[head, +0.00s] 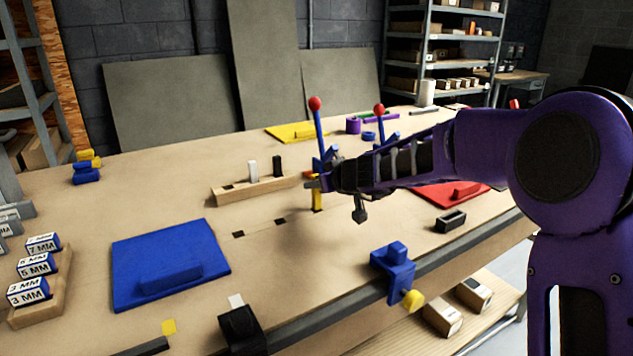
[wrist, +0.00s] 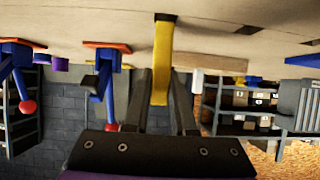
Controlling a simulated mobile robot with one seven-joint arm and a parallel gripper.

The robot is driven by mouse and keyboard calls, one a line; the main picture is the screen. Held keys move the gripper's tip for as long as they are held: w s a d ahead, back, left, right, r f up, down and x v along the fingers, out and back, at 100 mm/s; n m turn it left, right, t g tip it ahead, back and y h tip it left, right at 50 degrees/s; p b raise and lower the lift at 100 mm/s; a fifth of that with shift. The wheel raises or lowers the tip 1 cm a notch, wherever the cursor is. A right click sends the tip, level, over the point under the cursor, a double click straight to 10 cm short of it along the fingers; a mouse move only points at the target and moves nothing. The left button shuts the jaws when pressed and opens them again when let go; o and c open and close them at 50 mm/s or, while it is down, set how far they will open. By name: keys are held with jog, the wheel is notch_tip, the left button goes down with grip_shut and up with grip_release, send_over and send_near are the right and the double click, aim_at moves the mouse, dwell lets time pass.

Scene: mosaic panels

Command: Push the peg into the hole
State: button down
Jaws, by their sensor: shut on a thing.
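My gripper (head: 318,183) is shut on an upright yellow peg (head: 317,200) above the table (head: 330,260). In the wrist view, which is upside down, the yellow peg (wrist: 161,62) stands between the two fingers (wrist: 160,85). Its far end meets a dark square hole (wrist: 166,17) in the tabletop. I cannot tell how deep the end sits. Two more dark square holes, a near-left one (head: 238,234) and a middle one (head: 281,222), lie in line to the left and look empty.
A wooden block (head: 240,192) with a white peg (head: 253,171) and a black peg (head: 277,165) stands left of my gripper. Red-knobbed blue clamps (head: 318,125) rise just behind it. A blue panel (head: 205,240) lies front left, a red panel (head: 440,197) to the right.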

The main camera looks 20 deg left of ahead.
aim_at(319, 199)
jog(key=shift+f, duration=2.15)
jog(key=c, duration=0.7)
grip_release()
jog(key=shift+o, duration=0.2)
jog(key=shift+v, duration=3.8)
